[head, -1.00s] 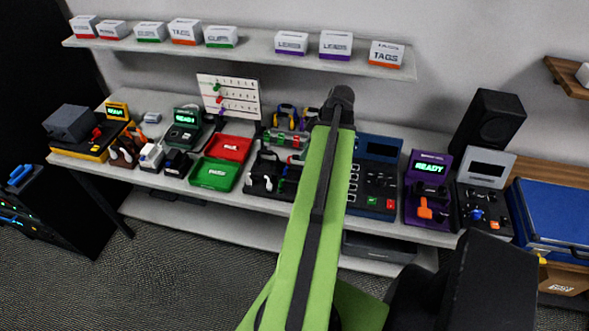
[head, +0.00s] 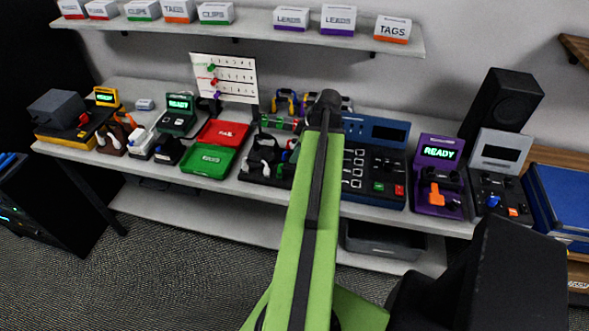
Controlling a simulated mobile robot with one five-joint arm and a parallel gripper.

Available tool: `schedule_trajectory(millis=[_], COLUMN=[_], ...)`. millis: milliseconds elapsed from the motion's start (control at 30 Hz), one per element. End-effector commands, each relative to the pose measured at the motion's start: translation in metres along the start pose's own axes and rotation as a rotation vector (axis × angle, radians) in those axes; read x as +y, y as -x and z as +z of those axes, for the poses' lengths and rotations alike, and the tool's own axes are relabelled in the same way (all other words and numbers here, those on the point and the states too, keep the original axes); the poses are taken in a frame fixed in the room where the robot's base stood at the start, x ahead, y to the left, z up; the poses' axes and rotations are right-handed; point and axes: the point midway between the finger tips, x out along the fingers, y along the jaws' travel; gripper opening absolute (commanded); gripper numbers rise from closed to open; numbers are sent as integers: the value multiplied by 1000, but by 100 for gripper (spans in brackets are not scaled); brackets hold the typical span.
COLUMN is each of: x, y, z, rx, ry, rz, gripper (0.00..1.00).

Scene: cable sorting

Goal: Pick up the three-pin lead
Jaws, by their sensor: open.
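I cannot pick out the three-pin lead for certain at this size. A black rack (head: 256,171) on the bench holds several leads with white, red and green ends, and its right side is partly hidden behind my green arm. My arm (head: 311,220) rises through the middle of the view to a black joint. My gripper does not show clearly in this view.
Left of the rack lie a red tray (head: 222,132) and a green tray (head: 208,161). A dark blue panel (head: 376,165), a purple tester (head: 437,178) and a grey tester (head: 497,180) stand to the right. A shelf (head: 260,34) with labelled boxes hangs above.

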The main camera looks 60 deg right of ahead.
Motion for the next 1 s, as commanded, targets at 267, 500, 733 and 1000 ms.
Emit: schedule_trajectory(millis=[267, 500, 733, 1000], x=[2, 2, 2, 2], y=[-33, -52, -50, -50], z=[3, 0, 0, 0], rx=[0, 0, 0, 0], ry=[3, 1, 1, 2], rz=[0, 0, 0, 0], gripper=[42, 42, 29, 0])
